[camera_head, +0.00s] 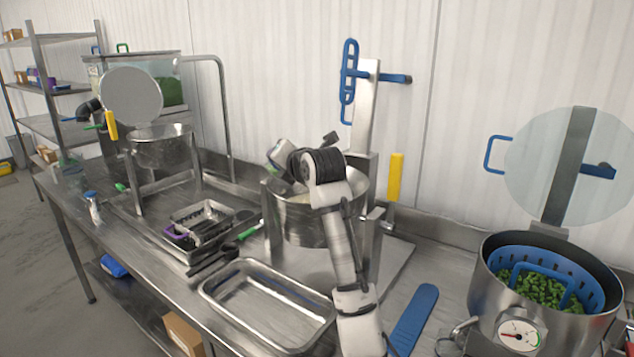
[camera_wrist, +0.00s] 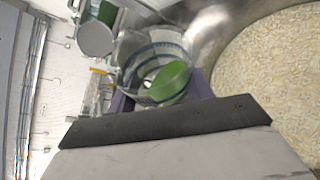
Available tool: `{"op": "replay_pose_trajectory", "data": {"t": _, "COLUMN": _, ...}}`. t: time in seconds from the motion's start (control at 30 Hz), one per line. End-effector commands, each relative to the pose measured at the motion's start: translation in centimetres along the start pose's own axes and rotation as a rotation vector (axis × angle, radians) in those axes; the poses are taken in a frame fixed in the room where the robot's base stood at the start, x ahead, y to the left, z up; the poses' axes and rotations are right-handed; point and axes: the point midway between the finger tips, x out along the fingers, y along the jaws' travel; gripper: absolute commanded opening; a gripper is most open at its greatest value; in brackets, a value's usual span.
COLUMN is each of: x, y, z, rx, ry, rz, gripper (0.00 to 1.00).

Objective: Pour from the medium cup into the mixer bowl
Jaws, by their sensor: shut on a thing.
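The medium cup (camera_wrist: 152,62) is clear with blue rings and a green part inside, between the purple fingers of my gripper (camera_wrist: 163,94) in the wrist view. My gripper is shut on it. In the head view a pale, tilted cup shape (camera_head: 279,153) shows above the left rim of the mixer bowl, partly behind my wrist. The steel mixer bowl (camera_head: 292,222) stands under the mixer, with my forearm in front of it. In the wrist view the bowl's wall (camera_wrist: 232,28) curves beside the cup, and pale rice grains (camera_wrist: 275,75) cover its inside.
An empty steel tray (camera_head: 268,298) lies in front of the bowl. The mixer column (camera_head: 362,110) and a yellow handle (camera_head: 395,177) stand close behind and right. A pot (camera_head: 492,298) with a blue strainer of green pieces is at right. A blue flat tool (camera_head: 415,318) lies nearby.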

Motion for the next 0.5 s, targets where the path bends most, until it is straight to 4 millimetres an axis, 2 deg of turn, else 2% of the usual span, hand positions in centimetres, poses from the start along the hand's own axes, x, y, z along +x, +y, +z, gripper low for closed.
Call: {"op": "replay_pose_trajectory", "data": {"t": 0.5, "x": 0.04, "y": -0.3, "z": -0.11, "rx": 0.065, "ry": 0.0, "rz": 0.027, "gripper": 0.15}}
